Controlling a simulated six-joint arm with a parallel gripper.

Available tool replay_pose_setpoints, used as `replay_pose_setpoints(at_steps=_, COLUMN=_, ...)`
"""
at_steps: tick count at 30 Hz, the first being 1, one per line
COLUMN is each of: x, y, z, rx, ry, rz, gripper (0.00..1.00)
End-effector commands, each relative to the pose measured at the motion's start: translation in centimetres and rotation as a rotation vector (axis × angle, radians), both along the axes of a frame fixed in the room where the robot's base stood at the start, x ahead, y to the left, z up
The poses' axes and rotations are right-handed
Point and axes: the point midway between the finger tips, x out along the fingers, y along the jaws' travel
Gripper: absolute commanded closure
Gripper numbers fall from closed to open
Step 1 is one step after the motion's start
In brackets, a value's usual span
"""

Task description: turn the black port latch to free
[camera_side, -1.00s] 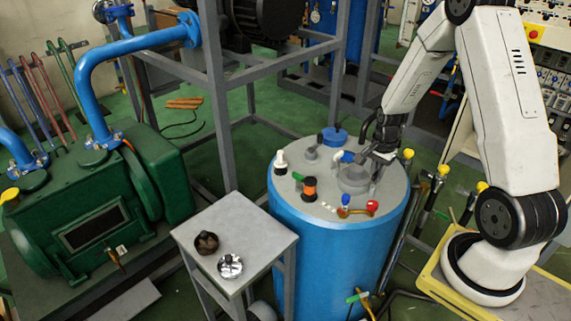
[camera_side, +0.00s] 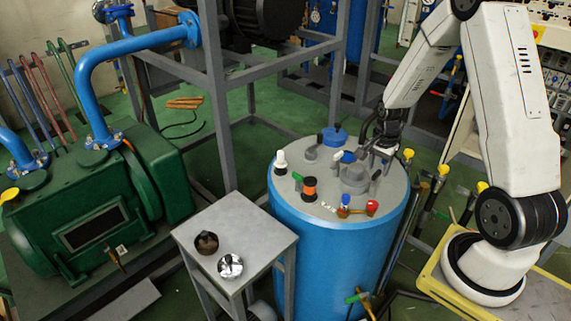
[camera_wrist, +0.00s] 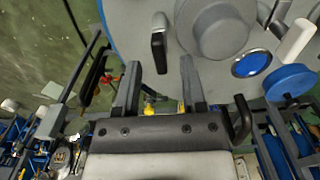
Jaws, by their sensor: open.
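The black port latch (camera_wrist: 158,48) is a short upright handle with a pale edge, beside the round grey port lid (camera_wrist: 213,28) in the wrist view. In the side view the port lid (camera_side: 354,178) sits on top of the blue tank, with the small dark latch (camera_side: 376,183) at its right. My gripper (camera_wrist: 160,70) is open, with one finger on each side of the latch's line. The latch shows beyond the fingertips, and I see no contact. In the side view my gripper (camera_side: 374,150) is above the far side of the lid.
The tank top (camera_side: 330,215) also carries a white-handled valve with a blue disc (camera_wrist: 250,63), a blue cap (camera_side: 335,136), an orange-black fitting (camera_side: 309,189) and a red knob (camera_side: 372,207). A small grey table (camera_side: 240,225) with two round parts stands at left.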

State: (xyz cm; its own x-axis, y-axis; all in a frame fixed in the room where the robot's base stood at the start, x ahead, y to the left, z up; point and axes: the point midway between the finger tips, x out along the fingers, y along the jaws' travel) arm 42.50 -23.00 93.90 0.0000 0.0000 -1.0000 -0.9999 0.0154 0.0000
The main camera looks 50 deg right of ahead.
Motion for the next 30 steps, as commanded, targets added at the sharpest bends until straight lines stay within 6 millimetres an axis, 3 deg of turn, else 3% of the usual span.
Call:
replay_pose_setpoints(at_steps=15, x=0.0, y=0.0, z=5.5, rx=0.0, ry=-0.001, rz=-0.001, gripper=0.47)
replay_pose_setpoints(at_steps=30, x=0.0, y=0.1, z=6.2, rx=0.001, ry=0.001, rz=0.0, gripper=0.47)
